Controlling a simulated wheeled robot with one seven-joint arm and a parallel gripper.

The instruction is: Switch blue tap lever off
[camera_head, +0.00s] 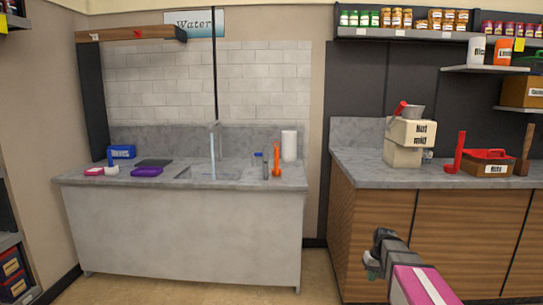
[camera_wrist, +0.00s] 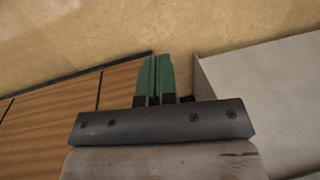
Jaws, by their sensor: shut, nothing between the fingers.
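A grey tap (camera_head: 216,140) stands upright at the back of the sink (camera_head: 200,173) in the pale stone counter. A pale bluish vertical streak shows below its spout; I cannot tell for sure whether it is water. I cannot make out a blue lever on the tap at this size. My gripper (camera_head: 372,262) is low in front of the wooden cabinets, right of the sink unit and far from the tap. In the wrist view my gripper's green fingers (camera_wrist: 154,76) are together and empty, pointing toward the floor.
A blue-topped item (camera_head: 258,159), an orange bottle (camera_head: 277,160) and a white cup (camera_head: 289,146) stand right of the sink. A purple sponge (camera_head: 146,172) lies left of it. A nut mill (camera_head: 405,138) stands on the right counter. The floor (camera_head: 190,285) before the sink is clear.

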